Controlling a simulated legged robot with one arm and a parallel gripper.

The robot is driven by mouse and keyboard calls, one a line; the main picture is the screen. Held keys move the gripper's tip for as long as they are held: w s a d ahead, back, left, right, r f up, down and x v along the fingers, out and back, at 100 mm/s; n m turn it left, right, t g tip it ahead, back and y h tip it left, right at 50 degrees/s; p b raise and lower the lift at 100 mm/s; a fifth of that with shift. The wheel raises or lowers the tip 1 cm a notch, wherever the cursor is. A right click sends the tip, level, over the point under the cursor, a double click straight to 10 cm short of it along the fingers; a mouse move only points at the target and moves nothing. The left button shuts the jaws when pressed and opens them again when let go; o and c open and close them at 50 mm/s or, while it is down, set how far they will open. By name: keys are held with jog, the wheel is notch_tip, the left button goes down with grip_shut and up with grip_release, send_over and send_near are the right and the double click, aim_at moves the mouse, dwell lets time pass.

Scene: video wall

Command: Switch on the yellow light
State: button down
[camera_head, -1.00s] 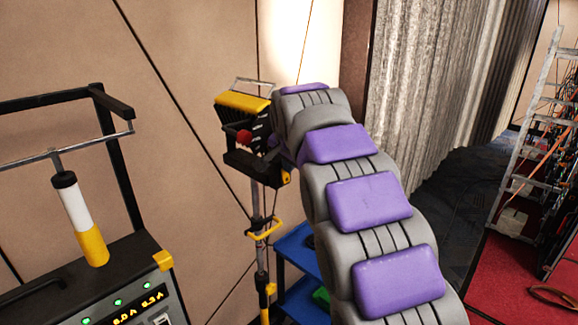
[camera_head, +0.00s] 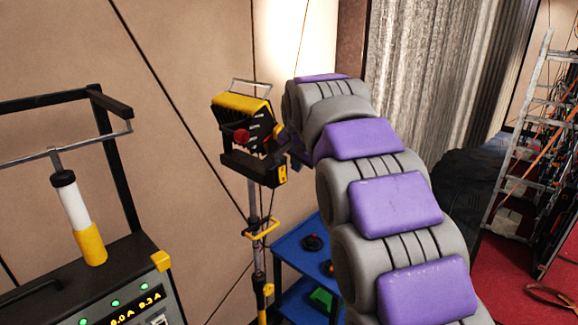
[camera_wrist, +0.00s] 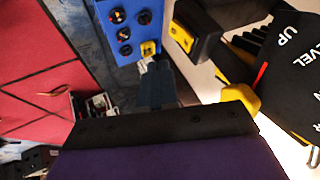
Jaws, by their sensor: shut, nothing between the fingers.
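The yellow and black work light (camera_head: 250,125) stands on a pole against the panelled wall, with a red knob on its near side. In the wrist view its black housing (camera_wrist: 275,65) fills the right side, with "UP" and "LEVEL" lettering. A yellow knob (camera_wrist: 240,98) sits at its lower left edge. My gripper (camera_wrist: 155,75) is shut and empty, left of the yellow knob and apart from it. In the head view my arm reaches to the right of the light and its gripper is mostly hidden. I cannot tell whether the light is on.
A blue cart (camera_head: 293,250) with small round objects stands below my arm; its top shows in the wrist view (camera_wrist: 112,50). A control box (camera_head: 110,270) with a black frame is at the left. A ladder (camera_head: 520,150) stands on the red floor at the right.

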jog(key=w+a+v, duration=0.1)
jog(key=v, duration=0.8)
jog(key=shift+a+r, duration=0.25)
jog(key=shift+r, duration=0.15)
jog(key=shift+w, duration=0.1)
jog(key=s+d+f+n+g+b, duration=0.1)
jog(key=s+d+f+b, duration=0.3)
jog(key=f, duration=0.4)
jog(key=s+d+f+n+g+h+b, duration=0.1)
jog(key=s+d+f+g+b, duration=0.15)
jog(key=s+d+f, duration=0.35)
jog(key=s+d+f+g+b, duration=0.1)
jog(key=s+d+f+b, duration=0.2)
jog(key=s+f, duration=0.45)
jog(key=s+d+f+n+g+b, duration=0.2)
jog(key=s+f+b, duration=0.2)
jog(key=s+f, duration=0.9)
jog(key=s+d+f+n+g+b, duration=0.2)
jog(key=s+f+b, duration=0.3)
jog(key=s+f, duration=0.8)
jog(key=shift+s+d+f, duration=0.2)
jog(key=shift+d+f, duration=0.35)
jog(key=shift+f, duration=0.25)
